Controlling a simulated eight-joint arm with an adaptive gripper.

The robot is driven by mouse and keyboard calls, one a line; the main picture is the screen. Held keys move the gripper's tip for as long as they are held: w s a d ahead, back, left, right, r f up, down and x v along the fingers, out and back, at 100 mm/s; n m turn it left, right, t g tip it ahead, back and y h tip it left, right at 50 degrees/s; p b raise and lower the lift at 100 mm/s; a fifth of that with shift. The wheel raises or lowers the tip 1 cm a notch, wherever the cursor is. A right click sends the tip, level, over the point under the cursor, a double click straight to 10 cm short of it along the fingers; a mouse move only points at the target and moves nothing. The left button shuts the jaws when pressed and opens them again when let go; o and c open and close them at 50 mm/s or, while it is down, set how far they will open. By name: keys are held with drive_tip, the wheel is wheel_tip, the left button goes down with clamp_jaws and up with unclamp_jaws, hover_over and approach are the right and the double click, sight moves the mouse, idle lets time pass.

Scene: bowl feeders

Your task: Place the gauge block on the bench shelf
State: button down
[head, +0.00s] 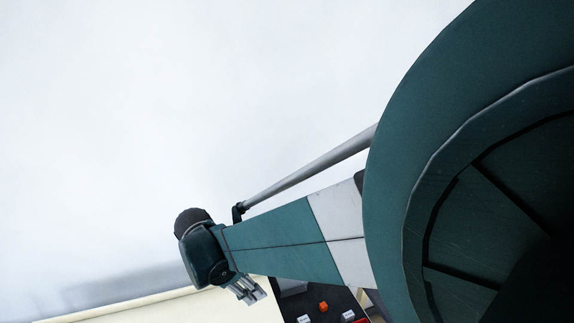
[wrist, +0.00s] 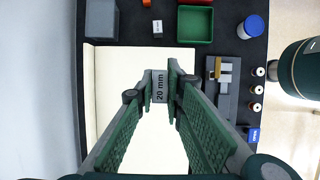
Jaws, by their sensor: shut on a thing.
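The gauge block (wrist: 160,88) is a small grey block marked "20 mm". My gripper (wrist: 160,82) is shut on it, with the block between the two fingertips. A flat cream surface (wrist: 110,95), which looks like the bench shelf, lies behind and below the block in the wrist view. I cannot tell the height of the block above it. In the head view my gripper (head: 247,290) hangs near the right end of a cream surface (head: 190,308); the block cannot be made out there.
A dark bench top holds a grey box (wrist: 101,20), a green tray (wrist: 195,24), a red tray (wrist: 196,2), a blue-lidded jar (wrist: 250,27), a grey fixture (wrist: 222,85) and a blue box (wrist: 253,135). An orange block (head: 323,306) shows in the head view. The cream surface looks clear.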

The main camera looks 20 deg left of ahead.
drive_tip(key=shift+f, duration=2.65)
drive_tip(key=shift+f, duration=0.1)
drive_tip(key=shift+f, duration=1.95)
drive_tip(key=shift+f, duration=0.15)
drive_tip(key=c, duration=2.4)
unclamp_jaws()
drive_tip(key=p+v, duration=0.4)
drive_tip(key=v, duration=0.8)
drive_tip(key=shift+w, duration=0.1)
